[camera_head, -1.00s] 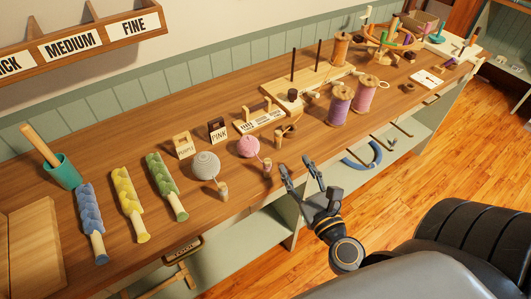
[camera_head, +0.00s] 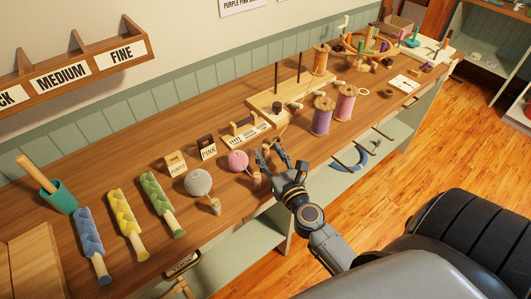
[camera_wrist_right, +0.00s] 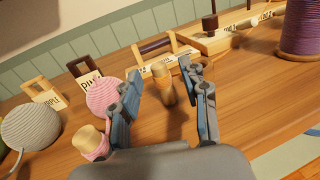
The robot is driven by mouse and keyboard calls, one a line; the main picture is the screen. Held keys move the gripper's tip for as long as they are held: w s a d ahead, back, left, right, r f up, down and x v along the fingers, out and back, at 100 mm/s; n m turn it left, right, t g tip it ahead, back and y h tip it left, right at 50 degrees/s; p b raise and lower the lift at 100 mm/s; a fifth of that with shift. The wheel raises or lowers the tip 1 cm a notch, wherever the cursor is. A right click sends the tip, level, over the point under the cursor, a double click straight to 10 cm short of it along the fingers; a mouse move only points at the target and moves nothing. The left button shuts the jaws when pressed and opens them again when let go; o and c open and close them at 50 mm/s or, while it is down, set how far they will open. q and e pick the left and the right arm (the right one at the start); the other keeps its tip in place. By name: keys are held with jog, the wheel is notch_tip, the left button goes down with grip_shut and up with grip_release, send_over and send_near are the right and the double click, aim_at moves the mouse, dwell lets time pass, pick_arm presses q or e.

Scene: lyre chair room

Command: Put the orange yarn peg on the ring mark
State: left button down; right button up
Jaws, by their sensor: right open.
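The orange yarn peg (camera_wrist_right: 163,85) is a small wooden peg with a tan-orange band. It stands upright on the workbench, between or just beyond my right fingertips in the right wrist view; I cannot tell how deep between them it is. My right gripper (camera_wrist_right: 160,70) is open and empty, low over the bench. In the head view my right gripper (camera_head: 267,152) is near the front edge, right of the pink yarn ball (camera_head: 238,161), and largely blocks the peg. I cannot make out the ring mark for certain. My left gripper is not in view.
A pink-banded peg (camera_wrist_right: 90,142) stands left of my right fingers. A grey yarn ball (camera_head: 198,182), PURPLE and PINK signs, and a wooden rack (camera_head: 246,134) are close by. A purple spool (camera_head: 322,115) and a pink spool (camera_head: 345,102) stand to the right.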

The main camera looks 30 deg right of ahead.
jog(key=w, duration=0.2)
jog(key=shift+w+d, duration=0.25)
jog(key=shift+w, duration=0.15)
grip_shut()
jog(key=shift+r+p, duration=0.1)
jog(key=shift+p, duration=0.2)
